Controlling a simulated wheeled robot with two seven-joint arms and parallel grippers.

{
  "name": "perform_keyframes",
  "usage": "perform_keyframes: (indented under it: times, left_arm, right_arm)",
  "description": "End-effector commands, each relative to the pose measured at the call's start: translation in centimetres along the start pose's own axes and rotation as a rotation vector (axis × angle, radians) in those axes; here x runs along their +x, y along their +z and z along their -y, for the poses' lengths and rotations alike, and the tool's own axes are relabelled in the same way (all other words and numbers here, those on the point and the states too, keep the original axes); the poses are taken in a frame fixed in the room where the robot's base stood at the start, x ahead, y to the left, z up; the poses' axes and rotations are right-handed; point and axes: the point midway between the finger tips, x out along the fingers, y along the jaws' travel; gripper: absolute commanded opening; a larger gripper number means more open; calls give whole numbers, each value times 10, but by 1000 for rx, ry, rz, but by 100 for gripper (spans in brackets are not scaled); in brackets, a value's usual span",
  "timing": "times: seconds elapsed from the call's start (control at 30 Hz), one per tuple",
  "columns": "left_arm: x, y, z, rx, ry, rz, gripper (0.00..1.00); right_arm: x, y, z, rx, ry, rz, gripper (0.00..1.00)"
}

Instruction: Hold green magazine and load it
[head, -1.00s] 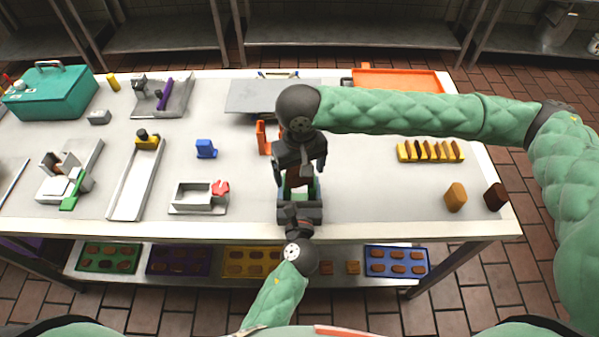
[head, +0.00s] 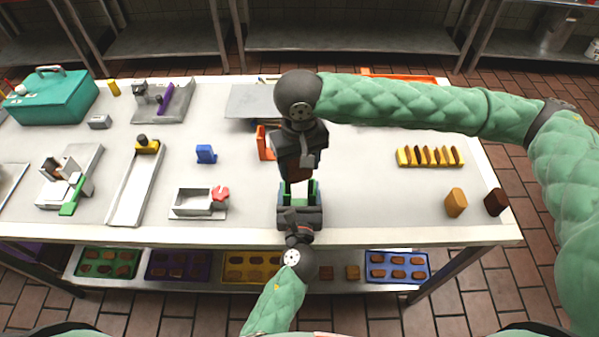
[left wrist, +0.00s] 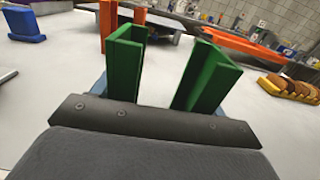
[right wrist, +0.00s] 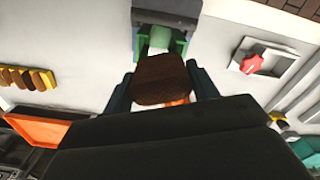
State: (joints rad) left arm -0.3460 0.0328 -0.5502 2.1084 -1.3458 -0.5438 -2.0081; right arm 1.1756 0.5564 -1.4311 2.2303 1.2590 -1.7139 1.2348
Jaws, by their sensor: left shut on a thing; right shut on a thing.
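The green magazine (head: 314,190) stands near the table's front edge, its two upright green channels facing each other in the left wrist view (left wrist: 125,65). My left gripper (head: 299,208) is shut on it from the front side. My right gripper (head: 298,172) is shut on a dark brown biscuit (head: 297,168), held just behind and above the magazine in the head view. In the right wrist view the biscuit (right wrist: 162,80) sits between the fingers, apart from the magazine (right wrist: 178,40) as far as I can tell. The magazine's inside is mostly hidden.
An orange stand (head: 264,143) is just left of my right gripper. A metal tray with a red piece (head: 220,193) lies to the left, and a blue stand (head: 206,154) behind it. A yellow rack of biscuits (head: 430,157) and two loose biscuits (head: 456,202) are at right.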

Motion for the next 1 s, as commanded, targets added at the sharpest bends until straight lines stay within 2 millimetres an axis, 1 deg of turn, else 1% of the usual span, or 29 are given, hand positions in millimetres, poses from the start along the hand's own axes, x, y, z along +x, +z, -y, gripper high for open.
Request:
perform_keyframes:
  times: [0.03, 0.2, 0.4, 0.47, 0.53, 0.7, 0.9, 1.0]
  left_arm:
    - [0, 0, 0, 0, 0, 0, 46]
    - [0, 0, 0, 0, 0, 0, 46]
    - [0, 0, 0, 0, 0, 0, 46]
    - [0, 0, 0, 0, 0, 0, 46]
    - [0, 0, 0, 0, 0, 0, 46]
    - [0, 0, 0, 0, 0, 0, 46]
    - [0, 0, 0, 0, 0, 0, 46]
    - [0, 0, 0, 0, 0, 0, 46]
  right_arm:
    - [-10, 0, 0, -1, -1, -2, 32]
    - [-38, 0, 0, -2, 0, -2, 32]
    - [-58, -2, -2, 1, 6, -6, 32]
    - [-55, 0, -5, 0, 23, 1, 32]
    - [-45, 2, -8, 15, 39, 11, 32]
    - [-30, 4, -6, 166, 31, 13, 32]
    - [-27, 1, -1, 332, 5, 1, 32]
    - [-27, 0, 0, 374, -1, 0, 32]
